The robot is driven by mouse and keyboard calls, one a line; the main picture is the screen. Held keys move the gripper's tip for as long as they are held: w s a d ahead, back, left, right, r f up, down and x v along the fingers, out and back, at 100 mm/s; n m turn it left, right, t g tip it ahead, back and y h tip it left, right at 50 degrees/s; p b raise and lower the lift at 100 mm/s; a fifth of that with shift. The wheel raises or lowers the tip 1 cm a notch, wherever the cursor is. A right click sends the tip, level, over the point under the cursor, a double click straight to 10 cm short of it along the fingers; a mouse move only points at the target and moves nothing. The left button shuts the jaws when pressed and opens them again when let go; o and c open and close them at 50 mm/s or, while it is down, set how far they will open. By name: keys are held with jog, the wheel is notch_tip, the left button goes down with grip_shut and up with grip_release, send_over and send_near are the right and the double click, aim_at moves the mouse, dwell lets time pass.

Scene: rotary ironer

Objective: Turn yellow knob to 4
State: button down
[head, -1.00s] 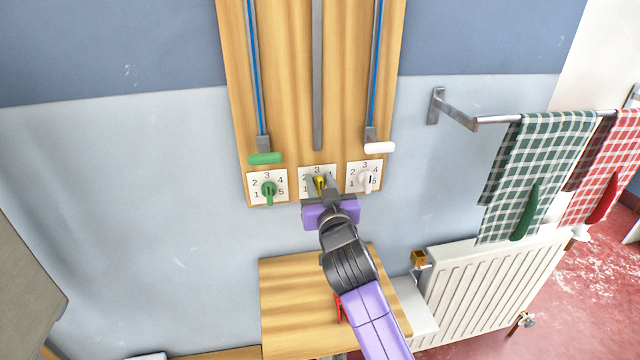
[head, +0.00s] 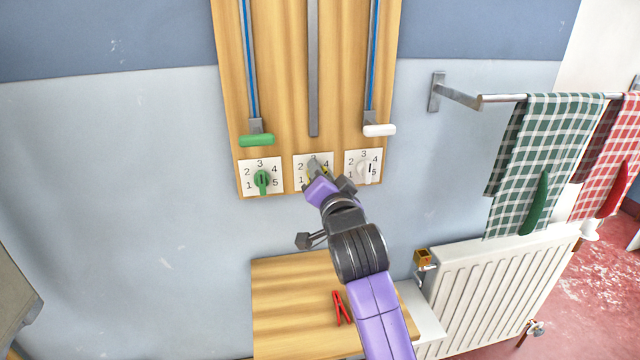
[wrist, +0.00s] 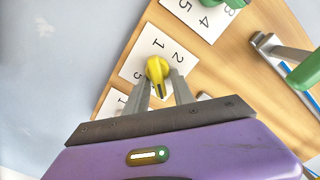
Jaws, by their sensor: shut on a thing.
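The yellow knob (wrist: 157,70) sits on a white number plate (wrist: 133,68) on the wooden board, the middle one of three plates. My gripper (wrist: 163,84) is shut on the knob, one grey finger on each side of it. In the wrist view the plate is turned; 1 and 2 show beyond the knob. In the head view my gripper (head: 316,173) covers most of the knob and part of its plate (head: 300,160); 4 shows at upper right. Which number the knob points to I cannot tell.
A green knob (head: 262,181) is on the left plate and a white knob (head: 366,172) on the right plate. Green (head: 256,139) and white (head: 379,130) slider handles hang just above. A red peg (head: 341,307) lies on the wooden shelf below. A towel rail and radiator (head: 490,290) stand right.

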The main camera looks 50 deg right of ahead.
jog(key=shift+s+d+f+m+b, duration=0.1)
jog(key=shift+f+m+b, duration=0.05)
jog(key=shift+m+b, duration=0.5)
jog(key=shift+f+m+b, duration=0.15)
jog(key=shift+m+b, duration=0.25)
jog(key=shift+m, duration=0.45)
jog(key=c, duration=1.4)
grip_release()
jog(key=shift+c, duration=0.2)
jog(key=shift+s, duration=0.1)
jog(key=v, duration=0.7)
jog(key=shift+s+a+b, duration=0.2)
jog(key=shift+s+b, duration=0.05)
jog(key=shift+b, duration=0.15)
